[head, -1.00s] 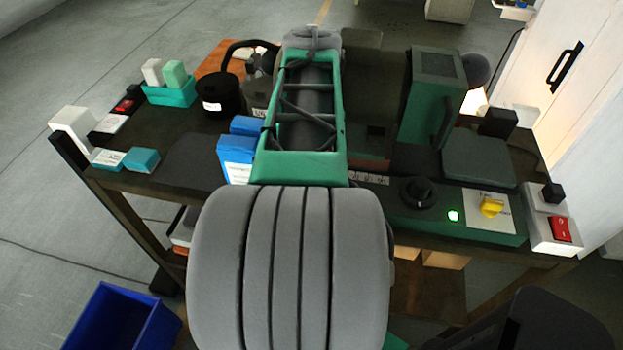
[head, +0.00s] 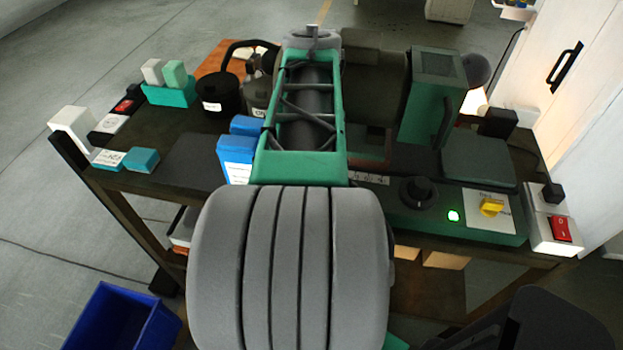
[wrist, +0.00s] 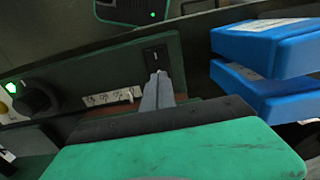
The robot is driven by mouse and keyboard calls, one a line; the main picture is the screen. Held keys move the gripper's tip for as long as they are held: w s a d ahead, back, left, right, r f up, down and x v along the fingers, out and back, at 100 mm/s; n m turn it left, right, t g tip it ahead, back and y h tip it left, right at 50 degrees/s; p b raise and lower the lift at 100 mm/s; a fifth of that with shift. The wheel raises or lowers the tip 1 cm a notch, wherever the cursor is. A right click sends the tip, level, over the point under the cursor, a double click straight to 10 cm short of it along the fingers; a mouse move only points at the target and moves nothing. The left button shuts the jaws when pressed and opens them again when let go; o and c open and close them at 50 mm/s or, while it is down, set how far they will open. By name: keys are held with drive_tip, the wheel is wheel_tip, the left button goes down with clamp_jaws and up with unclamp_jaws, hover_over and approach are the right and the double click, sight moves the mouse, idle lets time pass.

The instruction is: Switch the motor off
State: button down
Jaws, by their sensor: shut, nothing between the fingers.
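A black rocker switch (wrist: 155,56) sits on the dark green panel in the wrist view. My gripper (wrist: 158,78) is shut and empty, its fingertips just below the switch in the picture; I cannot tell whether they touch it. In the head view my own arm hides the fingers and this switch. A green lamp (head: 453,216) is lit on the machine's front panel, beside a black knob (head: 418,192) and a yellow rotary switch (head: 491,207). The lit lamp also shows in the wrist view (wrist: 12,88). Which part is the motor is unclear.
Blue boxes (head: 236,157) stand left of my arm, close beside the fingers in the wrist view (wrist: 264,47). A white box with a red rocker (head: 560,229) is at the bench's right corner. Another red switch (head: 124,105) is at the left. A blue bin (head: 120,320) is on the floor.

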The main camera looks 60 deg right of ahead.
drive_tip(key=shift+f+b, duration=0.65)
drive_tip(key=shift+f, duration=0.3)
idle(0.4)
drive_tip(key=shift+r, duration=0.1)
wheel_tip(320, 180, up, 7)
drive_tip(key=p, duration=0.5)
idle(0.6)
